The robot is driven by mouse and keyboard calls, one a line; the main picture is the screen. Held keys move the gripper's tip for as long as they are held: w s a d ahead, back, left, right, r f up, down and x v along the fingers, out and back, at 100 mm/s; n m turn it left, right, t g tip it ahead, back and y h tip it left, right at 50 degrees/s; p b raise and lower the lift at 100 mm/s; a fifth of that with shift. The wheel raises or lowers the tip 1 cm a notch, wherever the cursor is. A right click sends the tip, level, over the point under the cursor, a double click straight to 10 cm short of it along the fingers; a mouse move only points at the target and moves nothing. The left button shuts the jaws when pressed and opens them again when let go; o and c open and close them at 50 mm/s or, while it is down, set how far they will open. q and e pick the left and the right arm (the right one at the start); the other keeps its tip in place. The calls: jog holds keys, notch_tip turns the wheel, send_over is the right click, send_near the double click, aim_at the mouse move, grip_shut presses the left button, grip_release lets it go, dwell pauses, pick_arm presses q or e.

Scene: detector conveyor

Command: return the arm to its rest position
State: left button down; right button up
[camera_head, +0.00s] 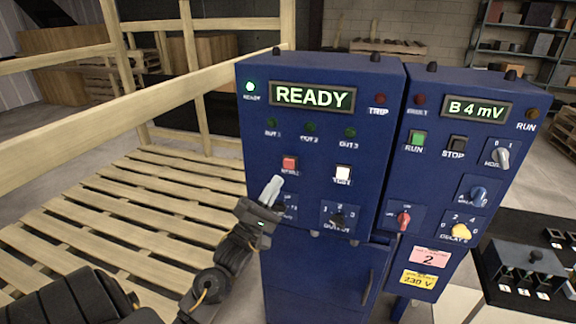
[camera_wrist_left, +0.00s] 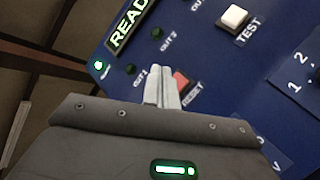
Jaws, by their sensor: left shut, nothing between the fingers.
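My left gripper (camera_head: 271,188) is shut and empty. Its fingertips are in front of the blue detector box (camera_head: 262,140), just below and left of the red RESET button (camera_head: 289,163). In the left wrist view the shut fingers (camera_wrist_left: 161,72) overlap part of the red button (camera_wrist_left: 182,80); I cannot tell whether they touch it. The box's display (camera_head: 313,96) reads READY and its green READY lamp (camera_head: 250,87) is lit. The white TEST button (camera_head: 343,173) is to the right. My right gripper is not in view.
A second blue box (camera_head: 440,150) on the right shows "B 4 mV" and has RUN, STOP and several knobs. A wooden rail frame and slatted pallet (camera_head: 130,200) stand left of my arm. A black tray with a switch box (camera_head: 525,268) is at the lower right.

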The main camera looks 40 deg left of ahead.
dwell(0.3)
pick_arm(q)
jog(key=s+d+f+m+g+y, duration=0.1)
jog(key=s+d+f+m+g, duration=0.2)
jog(key=f, duration=0.4)
jog(key=s+d+f+m+g, duration=0.1)
jog(key=d+f+m+g, duration=0.1)
jog(key=f+m+g, duration=0.4)
jog(key=s+d+f+m+g+y, duration=0.1)
jog(key=s+d+f+g, duration=0.2)
jog(key=f, duration=0.5)
jog(key=s+d+f+m+g, duration=0.3)
jog(key=s+f+m+g, duration=0.25)
jog(key=s, duration=0.35)
jog(key=s+d+f+m+g, duration=0.4)
jog(key=s+m+g, duration=0.15)
jog(key=s, duration=0.35)
notch_tip(320, 180, down, 27)
jog(key=s+g, duration=0.1)
jog(key=s+a+f, duration=0.1)
jog(key=s+f, duration=0.6)
jog(key=s, duration=0.1)
jog(key=s+a+f+m+g, duration=0.1)
jog(key=s+a+f, duration=0.1)
jog(key=s+f, duration=0.6)
jog(key=shift+s+a, duration=0.2)
jog(key=shift+a, duration=0.05)
